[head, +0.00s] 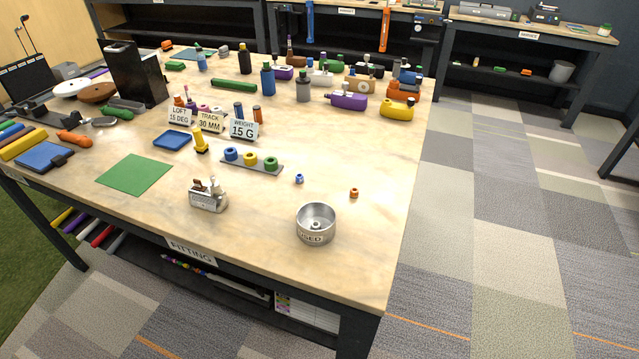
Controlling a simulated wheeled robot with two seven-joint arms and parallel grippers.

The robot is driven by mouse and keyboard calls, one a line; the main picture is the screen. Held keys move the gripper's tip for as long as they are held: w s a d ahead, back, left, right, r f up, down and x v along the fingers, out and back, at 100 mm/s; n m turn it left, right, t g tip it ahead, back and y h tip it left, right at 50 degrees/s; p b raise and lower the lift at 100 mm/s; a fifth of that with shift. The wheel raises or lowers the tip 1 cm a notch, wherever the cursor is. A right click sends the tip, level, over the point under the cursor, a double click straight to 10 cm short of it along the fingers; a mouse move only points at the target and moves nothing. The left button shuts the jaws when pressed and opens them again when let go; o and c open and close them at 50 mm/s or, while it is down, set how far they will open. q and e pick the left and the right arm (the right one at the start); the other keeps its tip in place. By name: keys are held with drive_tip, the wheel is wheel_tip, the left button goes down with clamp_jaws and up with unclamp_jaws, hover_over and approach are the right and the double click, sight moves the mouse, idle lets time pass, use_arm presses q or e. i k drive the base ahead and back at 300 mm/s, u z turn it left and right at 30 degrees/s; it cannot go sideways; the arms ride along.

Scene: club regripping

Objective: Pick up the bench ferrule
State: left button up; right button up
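Two small loose ferrule-like pieces stand on the bench (370,150): a blue one (299,179) near the middle and an orange one (354,193) to its right. No label shows which piece is the bench ferrule. Neither of my grippers is in view.
A round metal tin marked "USED" (315,224) stands just in front of the loose pieces. A small metal holder (208,195) is to its left. A green mat (134,174) and blue tray (172,140) lie further left.

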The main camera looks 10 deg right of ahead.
sight(354, 192)
drive_tip(key=u, duration=3.1)
drive_tip(key=k, duration=1.85)
drive_tip(key=z, duration=1.4)
